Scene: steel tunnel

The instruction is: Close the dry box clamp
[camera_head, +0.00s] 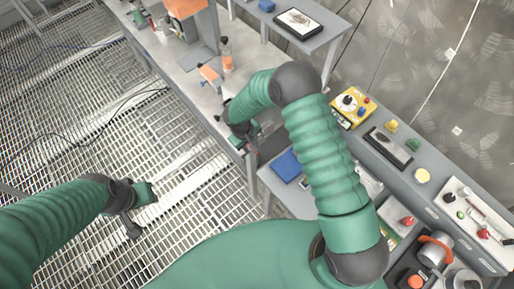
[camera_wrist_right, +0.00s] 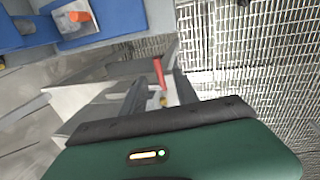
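A red lever-like part (camera_wrist_right: 159,72) shows in the right wrist view, between the two dark fingers of my right gripper (camera_wrist_right: 158,82). A small yellow piece (camera_wrist_right: 163,101) lies just below it. I cannot tell for certain that the red part is the dry box clamp, or whether the fingers touch it. The fingers are apart. In the head view my right gripper (camera_head: 246,140) is at the near corner of the grey workbench, and the arm partly hides that spot. My left gripper (camera_head: 138,200) hangs over the grating, away from the bench; its fingers are unclear.
The grey workbench (camera_head: 165,58) runs to the upper left, with orange parts (camera_head: 209,74) on it. A side table at right holds a blue plate (camera_head: 286,165), a yellow device (camera_head: 352,104) and a black tray (camera_head: 388,147). Open metal grating (camera_head: 70,140) fills the left.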

